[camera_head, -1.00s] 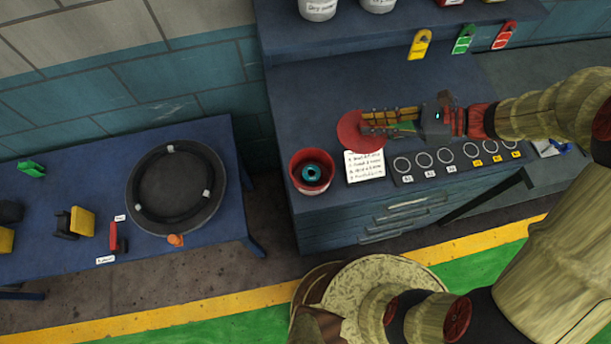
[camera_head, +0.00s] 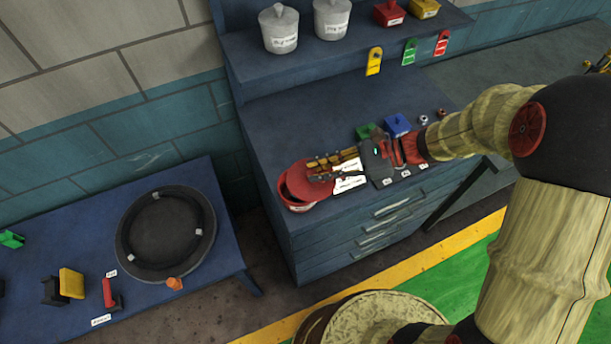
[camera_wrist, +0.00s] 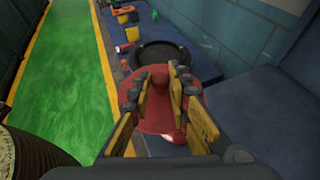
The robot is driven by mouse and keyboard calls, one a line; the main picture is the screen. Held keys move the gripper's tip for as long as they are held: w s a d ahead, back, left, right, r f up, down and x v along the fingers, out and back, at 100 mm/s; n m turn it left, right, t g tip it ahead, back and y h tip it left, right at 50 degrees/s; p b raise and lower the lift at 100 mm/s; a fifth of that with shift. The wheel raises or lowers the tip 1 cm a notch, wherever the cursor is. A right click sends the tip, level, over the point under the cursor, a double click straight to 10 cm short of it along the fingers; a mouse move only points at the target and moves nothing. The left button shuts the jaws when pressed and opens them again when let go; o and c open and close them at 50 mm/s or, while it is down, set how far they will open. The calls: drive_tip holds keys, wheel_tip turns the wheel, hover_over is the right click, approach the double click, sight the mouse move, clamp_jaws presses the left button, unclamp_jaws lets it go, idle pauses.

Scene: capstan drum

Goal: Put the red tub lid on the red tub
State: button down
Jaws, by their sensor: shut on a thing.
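The red tub lid (camera_head: 304,184) is a flat red disc held in my gripper (camera_head: 318,168); in the wrist view the red lid (camera_wrist: 156,122) shows between and beyond the two fingers of my gripper (camera_wrist: 164,86). The red tub (camera_head: 299,206) stands on the blue cabinet top near its front left corner. The lid is over the tub and covers most of its mouth from the head view. The tub's rim shows to the left of and below the lid. I cannot tell whether lid and tub touch. The tub's inside is mostly hidden.
A white written card (camera_head: 350,176) lies under my gripper. A green box (camera_head: 367,131) and a blue box (camera_head: 398,125) stand behind my gripper. A shelf with grey lidded pots (camera_head: 280,28) is at the back. A round black tray (camera_head: 166,235) lies on the left table.

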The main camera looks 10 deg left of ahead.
sight(307, 168)
drive_tip(key=w+a+f, duration=0.1)
drive_tip(key=f, duration=0.1)
drive_tip(key=w+a+f, duration=0.2)
drive_tip(key=f, duration=0.1)
drive_tip(key=shift+w+a+f, duration=0.1)
drive_tip(key=shift+a+f, duration=0.2)
drive_tip(key=f, duration=0.3)
drive_tip(key=shift+w+a+f, duration=0.1)
drive_tip(key=shift+w+a, duration=0.1)
drive_tip(key=shift+f, duration=0.2)
drive_tip(key=shift+f+b, duration=0.4)
drive_tip(key=shift+b, duration=0.05)
drive_tip(key=c, duration=1.7)
unclamp_jaws()
drive_tip(key=shift+o, duration=0.2)
drive_tip(key=shift+r, duration=0.1)
